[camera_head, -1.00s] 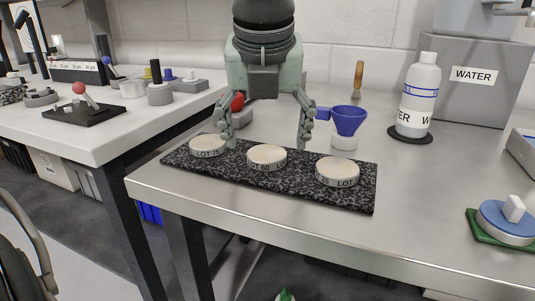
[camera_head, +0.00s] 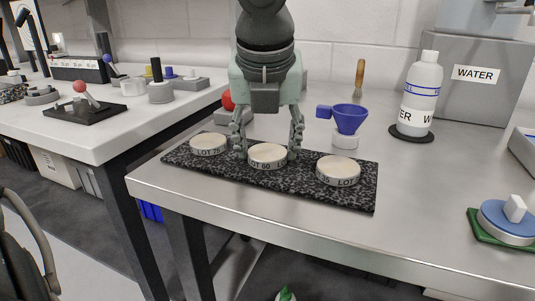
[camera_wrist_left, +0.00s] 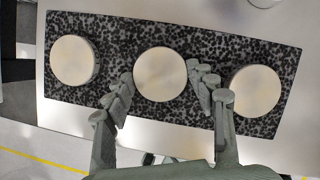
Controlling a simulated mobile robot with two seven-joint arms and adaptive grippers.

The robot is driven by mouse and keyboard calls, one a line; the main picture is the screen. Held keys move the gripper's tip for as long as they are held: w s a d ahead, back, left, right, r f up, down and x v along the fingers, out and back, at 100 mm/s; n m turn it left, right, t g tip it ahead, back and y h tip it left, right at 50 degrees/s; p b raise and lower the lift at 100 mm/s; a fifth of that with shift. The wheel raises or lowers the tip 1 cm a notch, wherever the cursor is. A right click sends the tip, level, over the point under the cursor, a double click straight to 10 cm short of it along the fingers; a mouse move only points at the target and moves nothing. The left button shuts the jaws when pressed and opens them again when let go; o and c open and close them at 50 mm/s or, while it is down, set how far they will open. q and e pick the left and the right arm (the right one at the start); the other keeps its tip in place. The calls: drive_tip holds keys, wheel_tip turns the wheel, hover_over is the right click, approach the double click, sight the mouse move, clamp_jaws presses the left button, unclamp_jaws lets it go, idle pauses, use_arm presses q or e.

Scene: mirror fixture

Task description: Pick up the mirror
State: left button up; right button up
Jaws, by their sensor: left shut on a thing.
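Three pale round mirror discs with printed lot labels sit in a row on a black speckled mat (camera_head: 300,189): a left disc (camera_head: 208,143), a middle disc (camera_head: 267,153) and a right disc (camera_head: 339,169). My left gripper (camera_head: 267,156) comes down from above and is shut on the middle disc, one finger on each side. The wrist view also shows the fingers (camera_wrist_left: 161,80) on both sides of the middle disc (camera_wrist_left: 160,73). It appears to rest on the mat still. My right gripper is not in view.
A blue funnel (camera_head: 349,119) on a white base stands behind the mat. A water bottle (camera_head: 419,91) stands on a dark coaster at the back right. A blue disc (camera_head: 499,219) with a white block lies at the right.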

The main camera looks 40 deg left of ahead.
sight(268, 154)
use_arm(q)
drive_tip(key=shift+r, duration=0.1)
drive_tip(key=shift+r, duration=0.55)
wheel_tip(268, 154, up, 3)
drive_tip(key=shift+w, duration=0.1)
drive_tip(key=s+a+r, duration=0.5)
drive_tip(key=s+r, duration=0.1)
drive_tip(key=s, duration=0.4)
drive_tip(key=shift+s+a+r+b, duration=0.15)
drive_tip(key=shift+a+r+b, duration=0.2)
drive_tip(key=shift+r+b, duration=0.05)
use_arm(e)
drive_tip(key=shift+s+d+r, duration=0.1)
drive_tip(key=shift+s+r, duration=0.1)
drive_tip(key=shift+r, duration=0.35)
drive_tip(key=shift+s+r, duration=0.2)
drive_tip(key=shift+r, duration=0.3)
